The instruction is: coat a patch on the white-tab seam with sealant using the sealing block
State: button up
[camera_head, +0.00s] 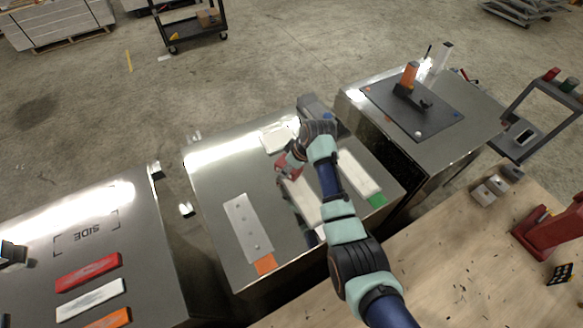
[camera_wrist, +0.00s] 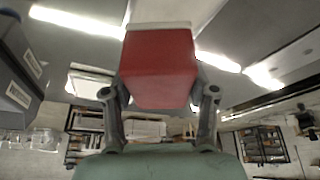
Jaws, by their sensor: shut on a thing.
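My gripper (camera_head: 290,163) is shut on a red block with a pale edge, the sealing block (camera_wrist: 158,68). The block (camera_head: 288,170) is over the middle steel table, near the far end of the middle pale panel (camera_head: 304,203). This panel has a white end (camera_head: 321,233) near the table's front, partly hidden by my arm. I cannot tell whether the block touches the panel. To the left lies a grey panel (camera_head: 246,225) with an orange tab (camera_head: 265,265). To the right lies a pale panel (camera_head: 358,172) with a green tab (camera_head: 377,200).
A shallow white tray (camera_head: 276,139) lies behind my gripper, with grey bins (camera_head: 312,106) at the table's back edge. The left table holds red, white and orange strips (camera_head: 90,299). The right table has a dark mat (camera_head: 425,122) with tools. Gaps separate the tables.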

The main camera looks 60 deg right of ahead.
jog(key=shift+r+p, duration=2.45)
jog(key=shift+r, duration=0.75)
